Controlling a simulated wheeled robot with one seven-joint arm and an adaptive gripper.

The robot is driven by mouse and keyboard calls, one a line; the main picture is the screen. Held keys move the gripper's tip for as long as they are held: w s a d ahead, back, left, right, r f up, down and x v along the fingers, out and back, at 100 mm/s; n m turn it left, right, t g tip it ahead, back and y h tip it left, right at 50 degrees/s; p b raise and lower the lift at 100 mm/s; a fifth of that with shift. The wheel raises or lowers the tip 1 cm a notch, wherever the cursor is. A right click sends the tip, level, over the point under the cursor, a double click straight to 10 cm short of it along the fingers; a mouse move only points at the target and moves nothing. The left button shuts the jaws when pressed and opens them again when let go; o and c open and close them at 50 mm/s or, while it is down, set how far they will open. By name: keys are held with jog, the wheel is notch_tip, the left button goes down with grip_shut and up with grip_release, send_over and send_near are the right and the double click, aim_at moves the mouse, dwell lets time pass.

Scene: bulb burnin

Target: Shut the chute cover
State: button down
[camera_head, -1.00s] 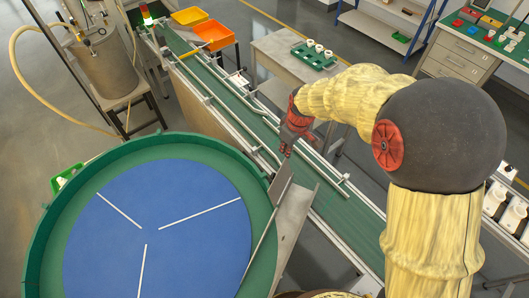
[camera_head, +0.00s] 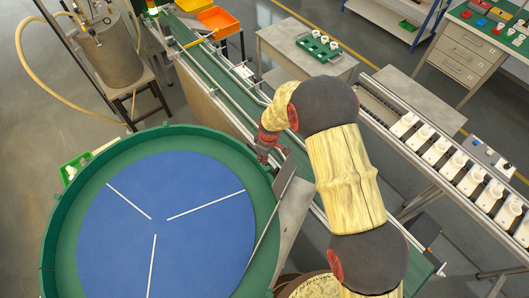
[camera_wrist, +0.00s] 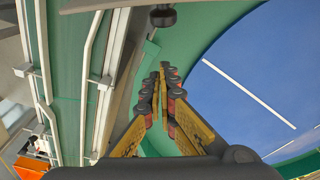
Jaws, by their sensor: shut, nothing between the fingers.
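A bare metal chute (camera_head: 291,222) lies between the round green-rimmed table and the conveyor. A flat grey plate (camera_head: 284,178), which looks like the chute cover, stands tilted at the chute's upper end, beside the table rim. My gripper (camera_head: 262,157) is just above and left of this plate, close to the green rim; I cannot tell whether it touches the plate. In the wrist view my gripper (camera_wrist: 163,78) has its fingers together with nothing between them, over the strip between the conveyor and the table. The cover is not clearly visible there.
The round table (camera_head: 62,215) has a green wall and a blue disc with white ribs. The green conveyor (camera_head: 222,82) with metal guide rails (camera_head: 246,97) runs alongside. A grey table (camera_head: 290,62) stands behind.

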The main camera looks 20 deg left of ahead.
aim_at(281, 175)
jog(key=shift+s+d+f+p, duration=0.15)
jog(key=shift+d+p, duration=0.15)
jog(key=shift+d, duration=0.65)
jog(key=shift+w+d+f+p, duration=0.1)
jog(key=shift+d+p, duration=0.2)
jog(key=shift+d, duration=0.6)
jog(key=shift+d+b, duration=0.25)
jog(key=shift+b, duration=0.9)
jog(key=shift+s+d+r+y+b, duration=0.1)
jog(key=shift+r+y+b, duration=0.05)
jog(key=shift+y+b, duration=0.2)
